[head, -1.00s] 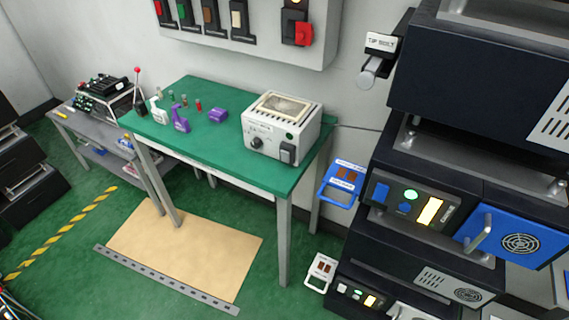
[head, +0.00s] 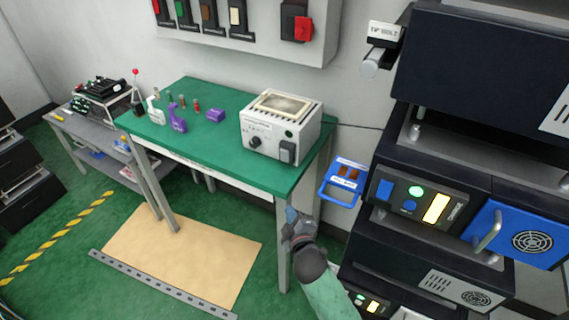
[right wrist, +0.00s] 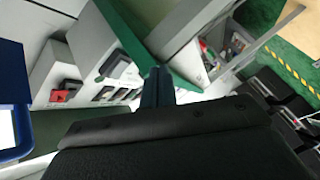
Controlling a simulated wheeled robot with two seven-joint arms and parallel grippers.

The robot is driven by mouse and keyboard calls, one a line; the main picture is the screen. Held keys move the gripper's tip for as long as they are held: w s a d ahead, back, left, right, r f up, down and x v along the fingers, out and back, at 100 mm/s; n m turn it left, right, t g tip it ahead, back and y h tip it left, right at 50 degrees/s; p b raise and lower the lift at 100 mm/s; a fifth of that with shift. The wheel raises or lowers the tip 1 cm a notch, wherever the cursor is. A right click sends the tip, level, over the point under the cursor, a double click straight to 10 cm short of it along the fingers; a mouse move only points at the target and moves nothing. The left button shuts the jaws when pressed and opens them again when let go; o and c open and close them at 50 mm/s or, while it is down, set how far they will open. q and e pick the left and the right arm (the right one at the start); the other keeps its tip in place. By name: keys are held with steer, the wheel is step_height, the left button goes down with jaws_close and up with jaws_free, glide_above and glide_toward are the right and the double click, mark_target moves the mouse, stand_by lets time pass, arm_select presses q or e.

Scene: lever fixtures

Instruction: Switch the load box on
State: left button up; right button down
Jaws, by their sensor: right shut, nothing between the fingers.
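A white box (head: 272,138) with a vented top stands on the right end of the green table. I take it to be the load box, but its lettering is too small to read. Its front has a round black knob (head: 255,142), a dark rocker switch (head: 287,152) at the lower right and a small green lamp above it. Which way the switch is set I cannot tell. My right gripper (head: 291,214) is shut and empty, below and in front of the table's right front corner, apart from the box. Its closed fingers show in the right wrist view (right wrist: 157,82). My left gripper is out of view.
The green table (head: 205,92) also holds white and purple bottles and a purple block (head: 216,115). A blue handled tag (head: 343,181) hangs right of the table, beside a dark equipment rack (head: 430,165). A switch panel (head: 240,40) is on the wall above.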

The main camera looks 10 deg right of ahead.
mark_target(281, 152)
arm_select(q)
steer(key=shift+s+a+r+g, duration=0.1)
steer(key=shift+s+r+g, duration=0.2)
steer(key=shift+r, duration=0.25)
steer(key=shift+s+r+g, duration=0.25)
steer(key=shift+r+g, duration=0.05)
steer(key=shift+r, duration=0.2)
arm_select(e)
step_height(281, 152, up, 8)
steer(key=s+a+n+t+y, duration=0.1)
steer(key=n+t, duration=0.1)
steer(key=n, duration=0.5)
steer(key=shift+r+n+t, duration=0.25)
steer(key=shift+n+t, duration=0.05)
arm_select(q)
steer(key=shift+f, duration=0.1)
arm_select(e)
steer(key=shift+w, duration=0.15)
